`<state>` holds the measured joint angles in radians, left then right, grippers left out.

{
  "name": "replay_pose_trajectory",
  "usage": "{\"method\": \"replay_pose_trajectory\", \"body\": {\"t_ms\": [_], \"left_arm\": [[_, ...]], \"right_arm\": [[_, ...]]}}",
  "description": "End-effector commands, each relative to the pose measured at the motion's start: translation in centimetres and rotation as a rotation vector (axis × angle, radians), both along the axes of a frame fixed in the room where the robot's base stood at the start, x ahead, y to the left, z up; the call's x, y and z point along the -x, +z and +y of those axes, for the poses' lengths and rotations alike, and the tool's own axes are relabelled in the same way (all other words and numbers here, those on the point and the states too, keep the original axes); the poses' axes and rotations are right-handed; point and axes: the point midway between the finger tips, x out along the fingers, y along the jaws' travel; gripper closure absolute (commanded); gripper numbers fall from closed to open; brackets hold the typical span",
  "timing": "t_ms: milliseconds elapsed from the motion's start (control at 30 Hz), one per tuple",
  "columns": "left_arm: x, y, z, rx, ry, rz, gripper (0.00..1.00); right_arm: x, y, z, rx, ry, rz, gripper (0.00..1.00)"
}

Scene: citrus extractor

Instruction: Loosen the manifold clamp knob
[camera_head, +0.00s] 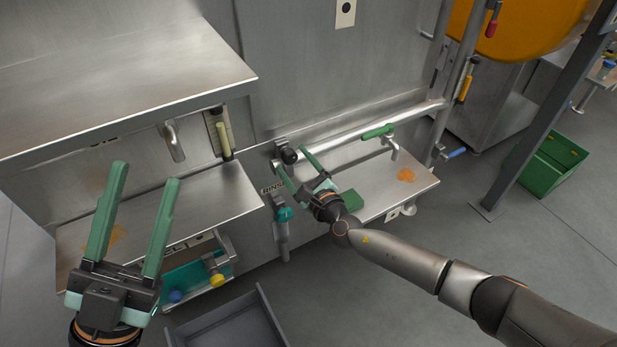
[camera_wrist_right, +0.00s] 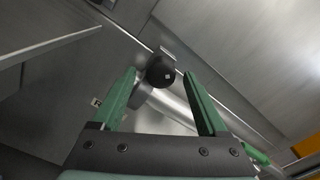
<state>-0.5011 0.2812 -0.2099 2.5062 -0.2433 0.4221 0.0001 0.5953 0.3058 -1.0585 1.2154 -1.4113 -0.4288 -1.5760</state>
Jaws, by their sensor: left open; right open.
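The black round knob (camera_head: 289,156) sits on the steel panel at the left end of a horizontal pipe. In the right wrist view the knob (camera_wrist_right: 161,70) has a small pale square mark on its face. My right gripper (camera_head: 290,159) is open, its green fingertips on either side of the knob. In the wrist view the knob appears between the fingertips, nearer their ends, with a gap on each side. I cannot tell how far the fingers reach past it. My left gripper (camera_head: 146,174) is open and empty, over the left lower shelf, away from the knob.
A green-handled valve (camera_head: 378,131) is on the pipe (camera_head: 345,137). A teal-knobbed rinse valve (camera_head: 283,214) hangs below. A steel shelf (camera_head: 110,75) overhangs the left. A teal tray (camera_head: 187,283), grey bin (camera_head: 232,327) and green crate (camera_head: 552,165) stand lower. Open floor lies right.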

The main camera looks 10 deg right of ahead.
Motion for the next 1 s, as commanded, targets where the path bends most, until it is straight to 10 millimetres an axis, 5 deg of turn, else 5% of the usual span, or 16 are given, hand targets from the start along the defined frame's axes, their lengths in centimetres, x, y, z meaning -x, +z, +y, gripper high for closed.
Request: {"method": "replay_pose_trajectory", "body": {"t_ms": [300, 600, 1000], "left_arm": [[-4.6, -6.3, 0.9, 0.005, 0.075, 0.336, 0.5], [-6.5, -12.1, 1.4, 0.004, 0.116, 0.592, 0.5], [-6.7, -14.2, 1.6, 0.002, 0.127, 0.674, 0.5]], "right_arm": [[4.3, 0.1, -1.9, 0.0, -0.002, 0.004, 0.24], [8.6, 0.1, -3.6, 0.0, -0.001, 0.002, 0.24], [10.3, 0.1, -4.4, 0.0, -0.002, -0.001, 0.24]]}}
